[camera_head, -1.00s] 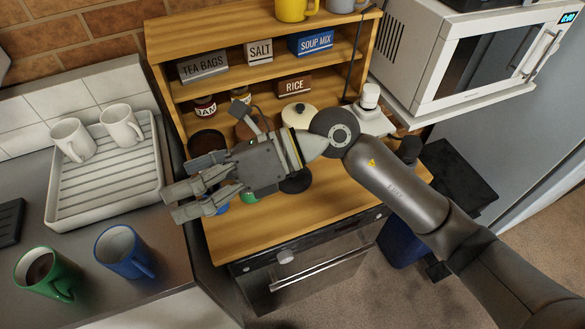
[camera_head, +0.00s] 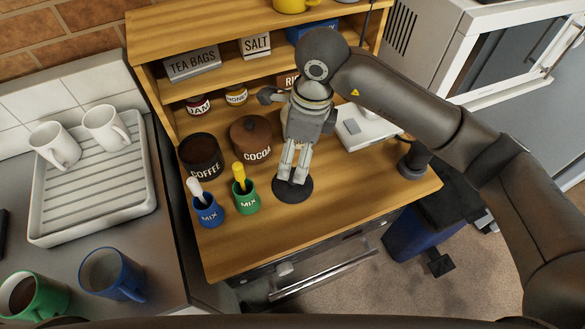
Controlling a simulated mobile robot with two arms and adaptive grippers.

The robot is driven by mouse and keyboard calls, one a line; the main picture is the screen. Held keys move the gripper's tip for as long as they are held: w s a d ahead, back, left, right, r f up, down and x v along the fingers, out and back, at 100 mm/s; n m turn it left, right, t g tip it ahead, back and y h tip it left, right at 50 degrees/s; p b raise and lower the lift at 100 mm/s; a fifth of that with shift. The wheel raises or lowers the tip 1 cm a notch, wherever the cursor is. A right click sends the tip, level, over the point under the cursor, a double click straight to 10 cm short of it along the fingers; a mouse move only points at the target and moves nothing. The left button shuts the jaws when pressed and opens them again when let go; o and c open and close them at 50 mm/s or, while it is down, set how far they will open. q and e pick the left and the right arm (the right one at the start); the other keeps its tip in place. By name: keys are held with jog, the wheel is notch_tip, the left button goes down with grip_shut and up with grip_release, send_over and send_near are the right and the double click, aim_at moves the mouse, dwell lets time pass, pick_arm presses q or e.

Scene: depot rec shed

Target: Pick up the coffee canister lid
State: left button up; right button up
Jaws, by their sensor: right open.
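The dark coffee canister (camera_head: 201,163) stands on the wooden counter at the left, its top showing a dark inside with no lid on it. A flat round black disc (camera_head: 306,191) lies on the counter to its right and looks like the coffee lid. My right gripper (camera_head: 291,178) points down over this disc, open and empty. Its fingers cover the disc's upper middle, and I cannot tell whether they touch it. The brown cocoa canister (camera_head: 250,138) has its own knobbed lid on and stands just left of the gripper. My left gripper is not in view.
A blue mix cup (camera_head: 208,212) and a green mix cup (camera_head: 245,201), each with a handle sticking up, stand left of the disc. A white appliance (camera_head: 362,130) stands to the right. A shelf (camera_head: 150,80) rises behind. The front right counter is clear.

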notch_tip(320, 180, down, 2)
jog(key=shift+d+f+p, duration=0.1)
jog(key=shift+p, duration=0.2)
jog(key=f, duration=0.2)
jog(key=f+p, duration=0.1)
jog(key=shift+s+a+f, duration=0.1)
jog(key=shift+s+a, duration=0.05)
jog(key=shift+a, duration=0.1)
jog(key=f+p, duration=0.2)
jog(key=f, duration=0.2)
jog(key=shift+a+f, duration=0.2)
jog(key=shift+f, duration=0.25)
jog(key=c, duration=1.5)
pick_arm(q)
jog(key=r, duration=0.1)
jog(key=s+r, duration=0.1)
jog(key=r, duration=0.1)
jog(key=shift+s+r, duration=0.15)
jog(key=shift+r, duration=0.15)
pick_arm(e)
jog(key=shift+c, duration=0.6)
